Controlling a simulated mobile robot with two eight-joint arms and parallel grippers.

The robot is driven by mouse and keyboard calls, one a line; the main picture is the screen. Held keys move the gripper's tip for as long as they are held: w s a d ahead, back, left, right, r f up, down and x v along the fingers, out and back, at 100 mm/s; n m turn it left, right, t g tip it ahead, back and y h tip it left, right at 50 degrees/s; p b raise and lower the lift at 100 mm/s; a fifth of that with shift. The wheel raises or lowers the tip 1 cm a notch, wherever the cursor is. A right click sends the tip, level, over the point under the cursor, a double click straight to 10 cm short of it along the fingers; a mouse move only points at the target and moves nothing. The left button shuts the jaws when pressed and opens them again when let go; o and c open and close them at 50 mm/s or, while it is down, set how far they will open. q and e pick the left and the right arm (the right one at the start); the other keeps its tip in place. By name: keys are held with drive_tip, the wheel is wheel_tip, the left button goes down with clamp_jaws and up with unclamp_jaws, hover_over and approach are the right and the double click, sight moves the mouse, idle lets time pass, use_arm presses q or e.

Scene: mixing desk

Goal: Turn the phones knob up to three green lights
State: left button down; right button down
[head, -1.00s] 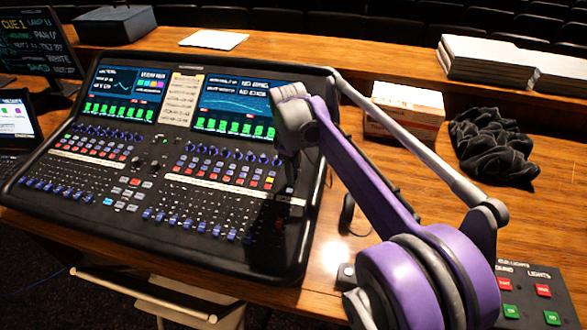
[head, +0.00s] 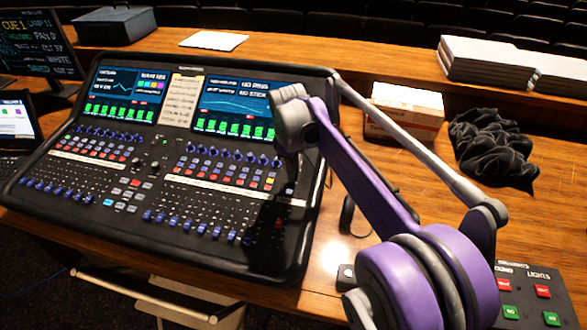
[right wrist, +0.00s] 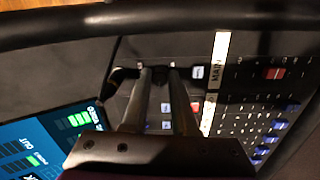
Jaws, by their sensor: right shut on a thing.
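The mixing desk (head: 110,222) is a black console with two screens and rows of knobs, buttons and faders. My right gripper (head: 289,178) reaches down onto the upper right part of its panel, dark and partly in shadow. In the right wrist view its two fingers (right wrist: 161,74) are close together, with their tips at the panel, left of a white strip marked MAIN (right wrist: 216,75). It is shut on a small control there, which the fingers mostly hide. My left gripper is not in view.
A light-switch box (head: 522,292) with red and green buttons is at the lower right. A carton (head: 404,112), a crumpled black cloth (head: 490,150) and paper stacks (head: 485,60) lie behind it. A cue monitor (head: 40,45) stands at the left.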

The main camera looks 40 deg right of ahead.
drive_tip(key=m+p, duration=0.1)
drive_tip(key=m, duration=0.4)
drive_tip(key=shift+r+p, duration=0.1)
drive_tip(key=shift+p, duration=0.25)
drive_tip(key=m+p, duration=0.1)
drive_tip(key=m, duration=0.5)
drive_tip(key=shift+w+m, duration=0.1)
drive_tip(key=shift+m, duration=0.2)
drive_tip(key=c, duration=0.7)
unclamp_jaws()
wheel_tip(320, 180, up, 11)
drive_tip(key=a+p, duration=0.1)
drive_tip(key=shift+s+a+f, duration=0.15)
drive_tip(key=shift+s+f, duration=0.05)
